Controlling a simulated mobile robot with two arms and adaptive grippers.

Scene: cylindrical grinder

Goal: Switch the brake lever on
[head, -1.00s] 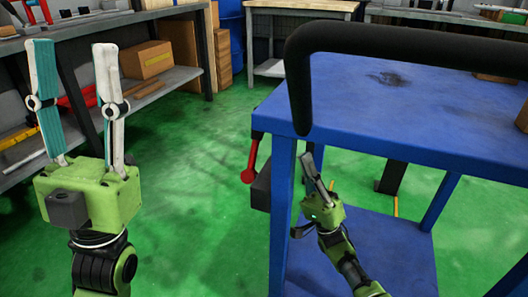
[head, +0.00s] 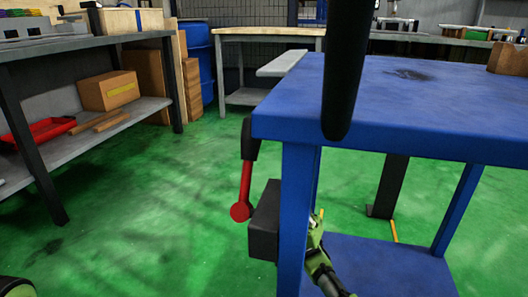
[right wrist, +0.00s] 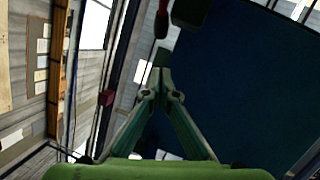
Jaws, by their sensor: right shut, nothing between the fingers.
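The brake lever (head: 243,188) is a red rod with a red ball at its lower end. In the right wrist view a red part (right wrist: 161,22), apparently the lever, shows at the top beyond the fingertips. My right gripper (right wrist: 160,72) is shut and empty, its fingers meeting at the tips, apart from the red part. In the head view it is mostly hidden behind the blue table leg; only green wrist parts show. My left gripper is out of view.
A dark box (head: 265,222) sits beside the near table leg (head: 297,215), just below the lever. A thick black bar (head: 346,70) crosses in front of the table. Shelves with a cardboard box (head: 108,90) stand at left. The green floor left of the lever is clear.

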